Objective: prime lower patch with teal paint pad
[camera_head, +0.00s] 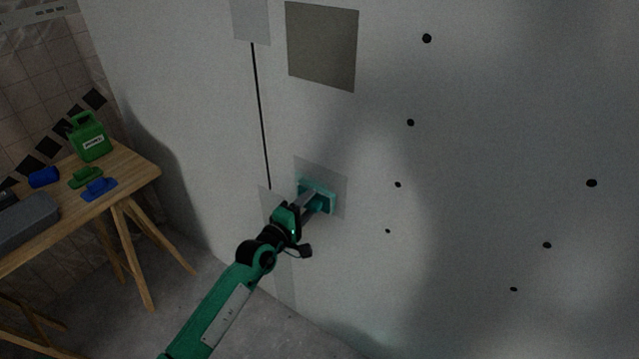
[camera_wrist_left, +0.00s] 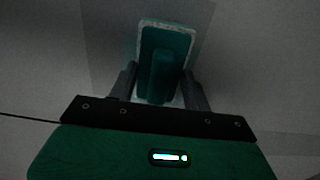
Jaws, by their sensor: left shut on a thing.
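The teal paint pad (camera_head: 318,193) is in my left gripper (camera_head: 308,203), at the lower patch (camera_head: 341,178) on the wall panel. The lower patch is a light grey square, partly hidden behind the pad and gripper. In the left wrist view, the fingers of my left gripper (camera_wrist_left: 158,90) are shut on the handle of the teal pad (camera_wrist_left: 168,40). The pad's face is toward the wall; I cannot tell whether it touches. A darker grey-brown upper patch (camera_head: 321,46) is above on the panel. My right gripper is not in view.
A wooden trestle table (camera_head: 138,168) stands at the left with a green jug (camera_head: 90,140), a green pad (camera_head: 86,177), a blue pad (camera_head: 99,188), a blue roll (camera_head: 43,177) and a grey tray (camera_head: 28,222). Several dark dots mark the panel at right. The floor (camera_head: 175,290) is bare.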

